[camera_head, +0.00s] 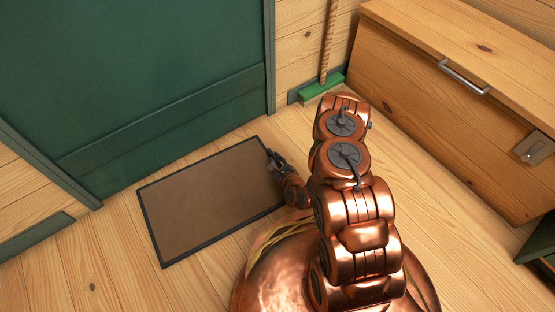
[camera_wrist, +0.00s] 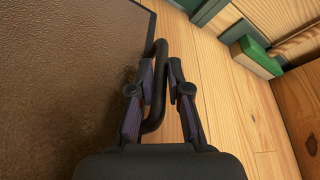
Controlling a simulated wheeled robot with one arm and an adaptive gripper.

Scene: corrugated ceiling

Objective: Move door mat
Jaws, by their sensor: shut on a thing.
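The door mat (camera_head: 205,198) is a brown rectangle with a dark border. It lies flat on the wooden floor in front of the green door. In the wrist view the mat (camera_wrist: 65,75) fills the left side, and a dark curved handle (camera_wrist: 158,88) stands out from its right edge. My gripper (camera_head: 274,160) is at the mat's right edge in the head view. In the wrist view my gripper (camera_wrist: 161,72) is shut on this handle, with one finger on each side. Part of the handle is hidden behind the left finger.
The green door (camera_head: 130,75) stands just behind the mat. A broom with a green head (camera_head: 321,88) leans against the back wall. A wooden chest (camera_head: 430,115) with a metal handle stands at the right. Bare floor (camera_head: 100,255) lies left of and in front of the mat.

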